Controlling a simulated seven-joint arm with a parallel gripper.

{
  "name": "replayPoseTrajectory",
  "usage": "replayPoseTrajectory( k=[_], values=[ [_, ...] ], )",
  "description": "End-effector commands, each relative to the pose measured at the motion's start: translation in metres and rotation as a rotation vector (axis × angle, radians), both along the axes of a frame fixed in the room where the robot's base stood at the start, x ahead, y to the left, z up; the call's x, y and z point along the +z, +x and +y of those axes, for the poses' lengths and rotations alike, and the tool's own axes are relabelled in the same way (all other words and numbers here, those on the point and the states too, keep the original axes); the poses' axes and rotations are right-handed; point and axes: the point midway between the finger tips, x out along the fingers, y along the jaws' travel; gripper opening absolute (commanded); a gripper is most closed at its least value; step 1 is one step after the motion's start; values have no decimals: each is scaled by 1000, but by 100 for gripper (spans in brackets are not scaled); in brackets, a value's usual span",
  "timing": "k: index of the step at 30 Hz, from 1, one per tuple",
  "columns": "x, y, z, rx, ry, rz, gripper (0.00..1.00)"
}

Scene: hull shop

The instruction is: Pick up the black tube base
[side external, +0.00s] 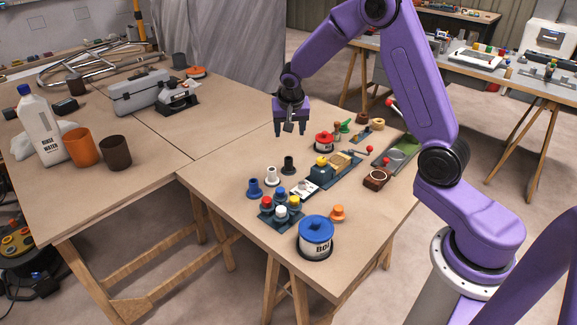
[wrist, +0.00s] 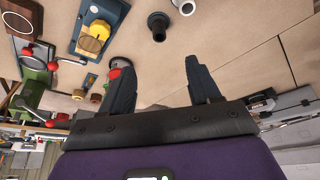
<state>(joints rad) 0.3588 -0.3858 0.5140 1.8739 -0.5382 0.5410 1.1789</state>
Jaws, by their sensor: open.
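The black tube base (side external: 289,165) is a short dark cylinder on a flange, standing on the wooden table. It also shows in the wrist view (wrist: 158,27), at the top centre, beyond my fingertips. My gripper (side external: 290,130) is open and empty, and hangs above the table.
Next to the black base stand a white tube base (side external: 271,176) and a blue one (side external: 254,188). A blue block with a yellow part (side external: 325,170) and a red-topped can (side external: 324,141) are to the right. A blue-lidded tin (side external: 315,238) sits near the front edge.

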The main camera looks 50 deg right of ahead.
Motion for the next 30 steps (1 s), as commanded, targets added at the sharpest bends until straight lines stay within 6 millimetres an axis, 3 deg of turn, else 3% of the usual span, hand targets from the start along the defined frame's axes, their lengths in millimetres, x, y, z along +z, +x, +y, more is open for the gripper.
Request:
replayPoseTrajectory(
  k=[8,24,30],
  values=[
    [-16,10,-20,-70,4,-17,62],
    [-96,33,-42,-68,5,-15,62],
    [-115,39,-47,-67,5,-18,62]
  ],
)
